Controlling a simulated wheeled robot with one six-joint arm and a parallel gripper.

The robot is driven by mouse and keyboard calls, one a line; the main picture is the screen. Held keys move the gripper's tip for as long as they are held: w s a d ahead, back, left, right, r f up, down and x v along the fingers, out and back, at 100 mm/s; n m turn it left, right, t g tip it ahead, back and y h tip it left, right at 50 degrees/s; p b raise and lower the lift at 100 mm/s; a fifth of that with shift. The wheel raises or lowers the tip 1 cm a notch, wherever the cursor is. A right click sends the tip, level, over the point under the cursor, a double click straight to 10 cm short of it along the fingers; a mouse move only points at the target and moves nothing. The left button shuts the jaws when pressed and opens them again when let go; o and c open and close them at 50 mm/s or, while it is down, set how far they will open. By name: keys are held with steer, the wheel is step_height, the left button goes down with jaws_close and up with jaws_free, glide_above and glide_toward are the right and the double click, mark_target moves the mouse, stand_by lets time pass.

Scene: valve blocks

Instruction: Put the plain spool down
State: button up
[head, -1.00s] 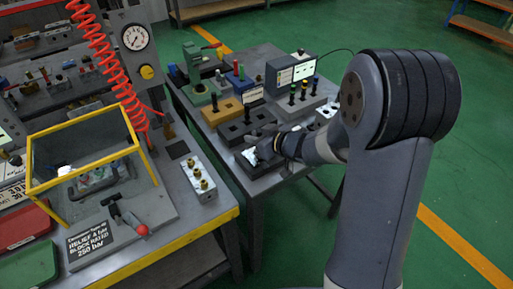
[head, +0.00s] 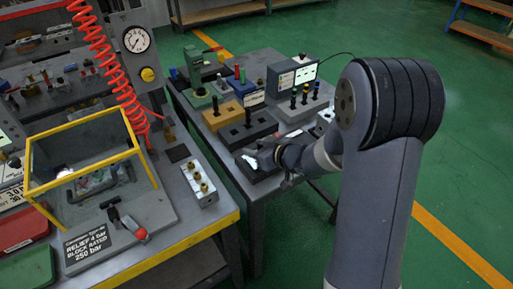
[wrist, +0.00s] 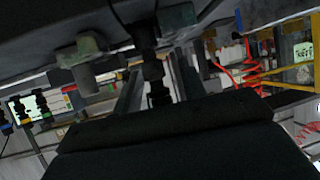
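The plain spool (wrist: 155,72) shows as a dark, ridged stem in the wrist view. It lies between the two grey fingers of my gripper (wrist: 157,80), with narrow gaps seeming to show on both sides. The wrist picture is upside down, so a dark grey surface along its top lies below the spool. In the head view my gripper (head: 279,155) is low at the right edge of a dark block (head: 258,174) on the far table. The spool is not clear there. Its end is in shadow, so I cannot tell how it is seated.
The far table (head: 256,192) also bears a black slotted block (head: 247,131), a yellow block (head: 225,117), a grey rack (head: 303,109) of capped spools and a display box (head: 292,73). The near bench has a yellow-framed guard (head: 82,124) and a red coiled hose (head: 103,65). Green floor lies right.

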steer(key=shift+r, duration=0.15)
steer(key=shift+s+d+r, duration=0.15)
steer(key=shift+d+r, duration=0.05)
steer(key=shift+d, duration=0.05)
steer(key=p+v, duration=0.2)
steer(key=v, duration=0.9)
steer(key=shift+s, duration=0.15)
